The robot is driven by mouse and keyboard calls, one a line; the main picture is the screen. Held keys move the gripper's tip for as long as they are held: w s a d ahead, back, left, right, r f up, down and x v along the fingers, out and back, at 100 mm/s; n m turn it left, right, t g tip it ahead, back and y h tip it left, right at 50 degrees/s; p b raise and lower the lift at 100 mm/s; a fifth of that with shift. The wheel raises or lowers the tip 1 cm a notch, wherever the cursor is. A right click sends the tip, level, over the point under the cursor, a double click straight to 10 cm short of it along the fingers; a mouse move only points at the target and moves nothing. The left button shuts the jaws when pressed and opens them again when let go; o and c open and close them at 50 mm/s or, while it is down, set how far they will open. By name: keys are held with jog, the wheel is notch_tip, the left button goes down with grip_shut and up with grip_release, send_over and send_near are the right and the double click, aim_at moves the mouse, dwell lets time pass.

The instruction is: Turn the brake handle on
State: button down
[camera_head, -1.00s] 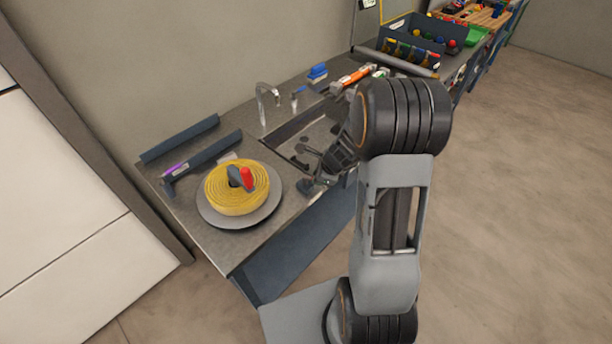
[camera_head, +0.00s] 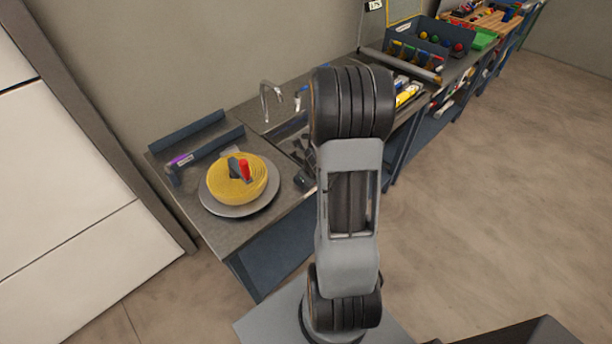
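A handle with a red grip (camera_head: 244,170) and a dark grey part beside it stands at the centre of a yellow ribbed round pad (camera_head: 258,186). The pad lies on a round grey plate (camera_head: 222,208) at the front left of the counter. No label shows, so I cannot be sure this is the brake handle. My gripper (camera_head: 304,180) is mostly hidden behind my arm, right of the plate and by the sink. Only dark bits of it show, apart from the red grip. Its fingers cannot be made out.
A sink with a tap (camera_head: 270,100) lies behind my arm. A dark bar (camera_head: 188,131) and a purple-marked tool (camera_head: 182,160) lie left of the sink. A bin with coloured balls (camera_head: 432,42) stands farther along the counter. The floor at right is clear.

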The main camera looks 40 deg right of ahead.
jog(key=shift+w+r, duration=0.15)
jog(key=shift+r, duration=0.05)
jog(key=c, duration=1.1)
grip_release()
jog(key=shift+f, duration=0.15)
jog(key=shift+p+v, duration=2.7)
jog(key=shift+v, duration=4.25)
